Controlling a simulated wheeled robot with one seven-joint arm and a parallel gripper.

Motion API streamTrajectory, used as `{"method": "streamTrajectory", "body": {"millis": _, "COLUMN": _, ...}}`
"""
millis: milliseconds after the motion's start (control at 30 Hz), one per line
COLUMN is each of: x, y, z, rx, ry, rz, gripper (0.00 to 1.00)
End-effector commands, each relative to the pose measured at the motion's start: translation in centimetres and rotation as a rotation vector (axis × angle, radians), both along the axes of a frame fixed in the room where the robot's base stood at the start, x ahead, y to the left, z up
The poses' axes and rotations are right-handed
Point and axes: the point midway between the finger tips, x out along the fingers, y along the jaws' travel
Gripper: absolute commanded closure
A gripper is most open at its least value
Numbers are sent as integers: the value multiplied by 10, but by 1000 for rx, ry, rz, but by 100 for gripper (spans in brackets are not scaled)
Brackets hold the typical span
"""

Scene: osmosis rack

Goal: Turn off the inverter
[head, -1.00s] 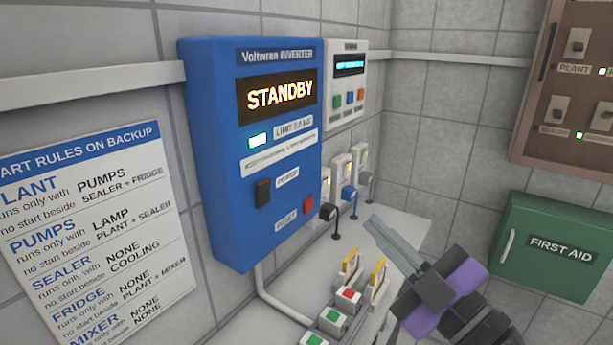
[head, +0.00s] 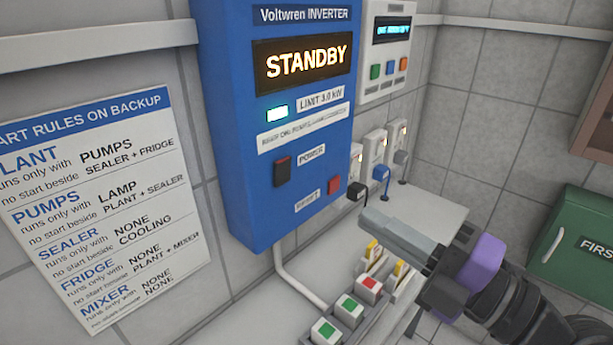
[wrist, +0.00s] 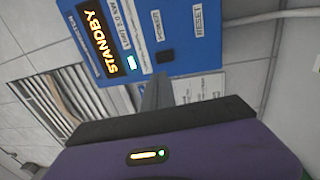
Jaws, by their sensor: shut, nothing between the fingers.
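The blue Voltwren inverter (head: 236,150) hangs on the tiled wall. Its display (head: 303,62) reads STANDBY in amber. A dark rocker switch (head: 282,170) sits beside the POWER label, and a red button (head: 334,186) sits lower right. A small pale lit indicator (head: 277,113) is below the display. My gripper (head: 368,216) is shut and empty, to the right of the inverter's lower part, its fingers pointing left. In the wrist view the inverter (wrist: 185,35) appears turned sideways, with the dark switch (wrist: 165,56) just beyond my fingertips (wrist: 160,78). They look apart from it.
A rules poster (head: 95,200) hangs left of the inverter. A white box with coloured buttons (head: 385,45) and several plugged sockets (head: 375,150) are to the right. Below are red and green buttons (head: 347,306) and a shelf (head: 440,210). A green first aid box (head: 580,240) is far right.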

Motion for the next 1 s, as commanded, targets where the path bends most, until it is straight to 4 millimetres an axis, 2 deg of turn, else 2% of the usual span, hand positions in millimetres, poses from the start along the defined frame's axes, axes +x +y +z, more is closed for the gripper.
{"method": "streamTrajectory", "body": {"millis": 233, "x": 13, "y": 18, "z": 5, "rx": 0, "ry": 2, "rz": 3, "gripper": 100}}
{"method": "streamTrajectory", "body": {"millis": 700, "x": 67, "y": 87, "z": 18, "rx": 1, "ry": 3, "rz": 3, "gripper": 100}}
{"method": "streamTrajectory", "body": {"millis": 1000, "x": 84, "y": 108, "z": 18, "rx": 1, "ry": 2, "rz": 0, "gripper": 100}}
